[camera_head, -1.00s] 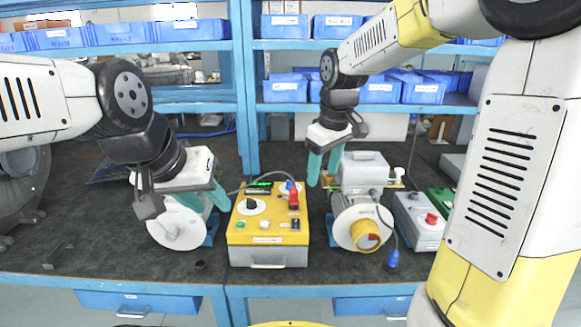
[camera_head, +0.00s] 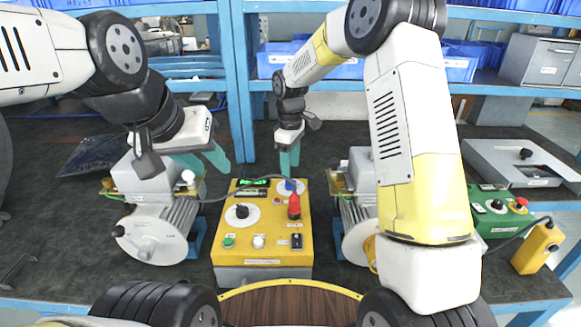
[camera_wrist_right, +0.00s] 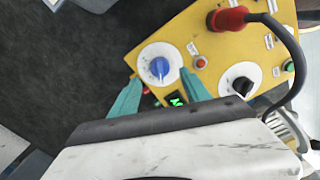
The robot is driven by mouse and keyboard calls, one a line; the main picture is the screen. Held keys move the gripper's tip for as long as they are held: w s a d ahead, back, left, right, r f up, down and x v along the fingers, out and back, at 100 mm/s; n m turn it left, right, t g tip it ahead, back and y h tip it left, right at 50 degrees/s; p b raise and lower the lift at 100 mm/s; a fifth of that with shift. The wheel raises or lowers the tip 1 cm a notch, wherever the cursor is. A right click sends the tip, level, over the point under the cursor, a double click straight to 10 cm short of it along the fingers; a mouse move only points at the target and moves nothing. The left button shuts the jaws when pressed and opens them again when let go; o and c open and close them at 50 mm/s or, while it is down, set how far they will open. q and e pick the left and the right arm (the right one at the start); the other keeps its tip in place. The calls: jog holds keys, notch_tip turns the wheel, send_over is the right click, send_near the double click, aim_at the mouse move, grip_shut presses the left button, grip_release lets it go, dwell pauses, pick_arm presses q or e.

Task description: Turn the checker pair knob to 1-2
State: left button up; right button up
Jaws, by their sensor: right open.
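The checker is a yellow box (camera_head: 262,245) on the bench in the head view. A blue knob on a white dial (camera_head: 290,187) sits at its back right; a black knob on a white dial (camera_head: 242,212) sits at its left. Which is the pair knob I cannot tell; dial marks are too small to read. My right gripper (camera_head: 289,160) is open just behind the blue knob. In the right wrist view its teal fingers (camera_wrist_right: 160,80) are apart, with the blue knob (camera_wrist_right: 160,67) showing between their tips. My left gripper (camera_head: 205,160) is open and empty, left of the checker.
A red plug (camera_head: 294,206) with a dark cable stands on the checker, close to the blue knob. Blowers flank the checker, the left blower (camera_head: 150,235) and another behind my right arm. A green box (camera_head: 498,210) stands farther right.

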aim_at(291, 183)
jog(key=shift+f, duration=2.75)
grip_shut()
